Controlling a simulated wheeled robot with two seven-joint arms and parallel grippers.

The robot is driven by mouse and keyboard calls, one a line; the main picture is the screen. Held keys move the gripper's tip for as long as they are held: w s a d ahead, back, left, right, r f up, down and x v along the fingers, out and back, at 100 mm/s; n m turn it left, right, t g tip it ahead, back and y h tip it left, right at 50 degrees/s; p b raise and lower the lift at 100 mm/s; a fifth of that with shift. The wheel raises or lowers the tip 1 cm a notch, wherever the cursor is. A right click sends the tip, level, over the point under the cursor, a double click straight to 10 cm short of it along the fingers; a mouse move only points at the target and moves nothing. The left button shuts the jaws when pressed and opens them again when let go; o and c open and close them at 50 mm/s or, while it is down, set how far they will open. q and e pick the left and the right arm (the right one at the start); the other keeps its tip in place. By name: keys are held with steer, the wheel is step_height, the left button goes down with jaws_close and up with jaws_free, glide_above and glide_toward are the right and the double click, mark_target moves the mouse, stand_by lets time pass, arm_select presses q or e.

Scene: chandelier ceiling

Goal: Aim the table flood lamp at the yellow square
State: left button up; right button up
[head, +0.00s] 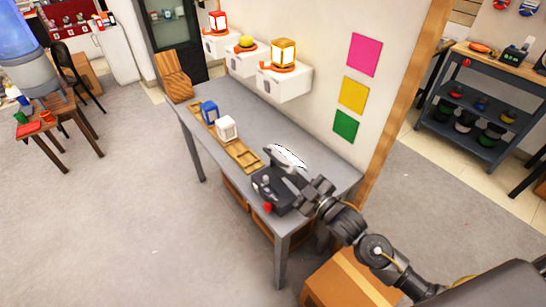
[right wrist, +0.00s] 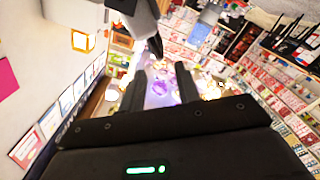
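The table flood lamp stands on the grey table, with a dark base (head: 270,190) and a pale oval head (head: 288,158) above it. A red knob (head: 267,207) shows at the base's near corner. The yellow square (head: 353,95) is on the wall behind, between the pink square (head: 364,54) and the green square (head: 346,126). My right gripper (head: 308,189) is just right of the lamp; I cannot tell whether it touches. In the right wrist view its fingers (right wrist: 160,88) are apart with nothing seen between them. My left gripper is out of view.
The table (head: 213,157) also carries a wooden tray (head: 245,157), a blue lantern (head: 209,112) and a white lantern (head: 226,128). A cardboard box (head: 345,280) sits on the floor below my right arm.

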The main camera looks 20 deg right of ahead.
mark_target(279, 163)
steer(key=p+x, duration=0.2)
steer(key=x, duration=0.7)
steer(key=shift+w+a+r+p, duration=0.1)
steer(key=shift+w+p, duration=0.15)
steer(key=shift+p, duration=0.1)
steer(key=shift+w+a, duration=0.15)
steer(key=shift+w, duration=0.35)
jaws_close()
